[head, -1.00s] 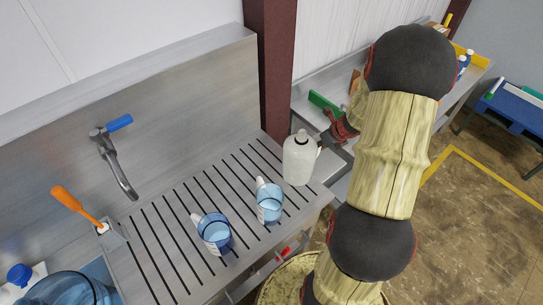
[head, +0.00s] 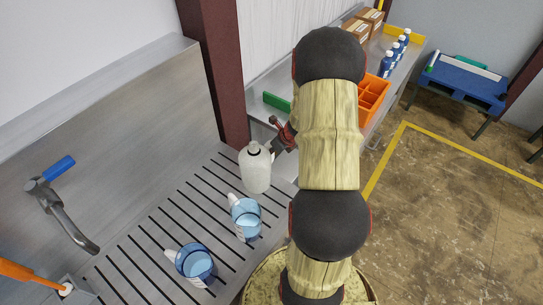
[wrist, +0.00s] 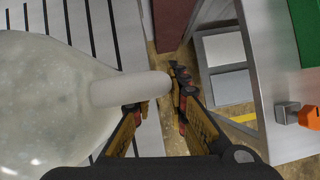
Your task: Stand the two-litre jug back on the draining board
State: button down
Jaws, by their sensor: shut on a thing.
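The white translucent jug (head: 256,170) is upright at the far right end of the slotted draining board (head: 150,240). I cannot tell whether its base touches the board or is just above it. My gripper (head: 284,138) is at the jug's right side, shut on its handle. In the wrist view the jug's pale body (wrist: 50,105) fills the left side, and its handle (wrist: 125,88) reaches between the fingers of my gripper (wrist: 158,100). My arm covers the area to the right of the jug in the head view.
A tap (head: 60,210) and an orange-handled brush (head: 30,275) are at left. A brown post (head: 215,70) rises behind. An orange crate (head: 373,98) and blue bottles (head: 388,62) sit on the back bench.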

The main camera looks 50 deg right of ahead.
jog(key=shift+f, duration=0.9)
jog(key=shift+r, duration=0.1)
jog(key=c, duration=2.2)
grip_release()
jog(key=o, duration=0.4)
jog(key=shift+o, duration=0.2)
jog(key=p+v, duration=0.2)
jog(key=v, duration=1)
jog(key=shift+p, duration=0.35)
